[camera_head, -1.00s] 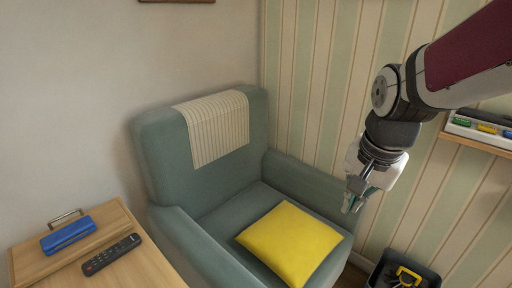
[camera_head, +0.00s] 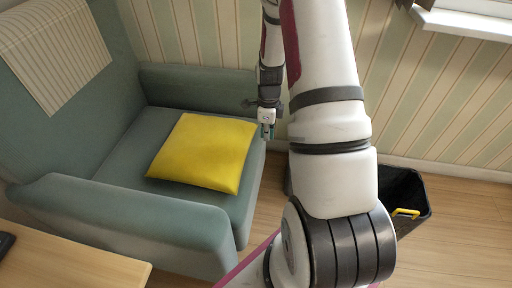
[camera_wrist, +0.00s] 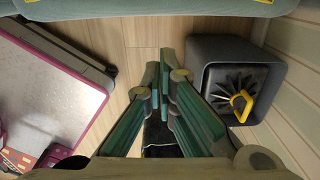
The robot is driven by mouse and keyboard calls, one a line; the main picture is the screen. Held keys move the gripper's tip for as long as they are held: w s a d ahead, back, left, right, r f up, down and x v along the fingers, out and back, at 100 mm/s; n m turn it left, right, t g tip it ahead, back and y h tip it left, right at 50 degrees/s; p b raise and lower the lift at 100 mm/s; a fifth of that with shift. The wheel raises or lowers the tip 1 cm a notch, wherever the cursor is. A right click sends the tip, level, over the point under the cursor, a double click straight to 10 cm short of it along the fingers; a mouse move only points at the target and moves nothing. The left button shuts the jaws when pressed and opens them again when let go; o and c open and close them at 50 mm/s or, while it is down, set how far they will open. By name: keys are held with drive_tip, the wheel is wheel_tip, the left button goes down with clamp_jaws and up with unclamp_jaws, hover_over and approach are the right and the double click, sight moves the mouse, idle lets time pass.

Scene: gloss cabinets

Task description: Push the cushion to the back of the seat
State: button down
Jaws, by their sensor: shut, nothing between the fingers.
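The yellow cushion (camera_head: 203,152) lies flat and slightly turned on the seat of the green armchair (camera_head: 125,140), toward the front. Bare seat shows between it and the backrest. My gripper (camera_head: 268,132) points down just beyond the cushion's front side, near the seat's front edge and the right armrest. It is apart from the cushion in this view. In the wrist view my gripper's green fingers (camera_wrist: 160,68) are together with nothing held. The chair's green edge (camera_wrist: 150,8) crosses the top of that view, with slivers of yellow at the top corners.
A black bin (camera_head: 418,225) with a yellow-handled item stands on the floor at right; it also shows in the wrist view (camera_wrist: 200,105). A wooden table (camera_head: 70,262) is at lower left. A striped cloth (camera_head: 55,45) hangs over the backrest. A white ledge (camera_head: 465,24) is at upper right.

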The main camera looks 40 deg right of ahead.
sight(198, 141)
drive_tip(key=shift+w+a+f+b, duration=0.4)
drive_tip(key=shift+w+f+b, duration=0.2)
drive_tip(key=shift+f, duration=1)
drive_tip(key=shift+w+a+f+b, duration=0.45)
drive_tip(key=shift+f+b, duration=0.1)
drive_tip(key=shift+f, duration=1.1)
drive_tip(key=shift+w+a+f+b, duration=0.35)
drive_tip(key=shift+w+f+b, duration=0.25)
drive_tip(key=shift+f, duration=1)
drive_tip(key=w+a+b, duration=0.1)
drive_tip(key=w+a, duration=0.3)
drive_tip(key=w, duration=0.2)
drive_tip(key=w+a+b, duration=0.1)
drive_tip(key=w+a, duration=0.4)
drive_tip(key=w, duration=0.1)
drive_tip(key=w+a, duration=0.5)
drive_tip(key=w, duration=0.1)
drive_tip(key=shift+w+b, duration=0.15)
drive_tip(key=shift+b, duration=0.25)
drive_tip(key=shift+d, duration=0.15)
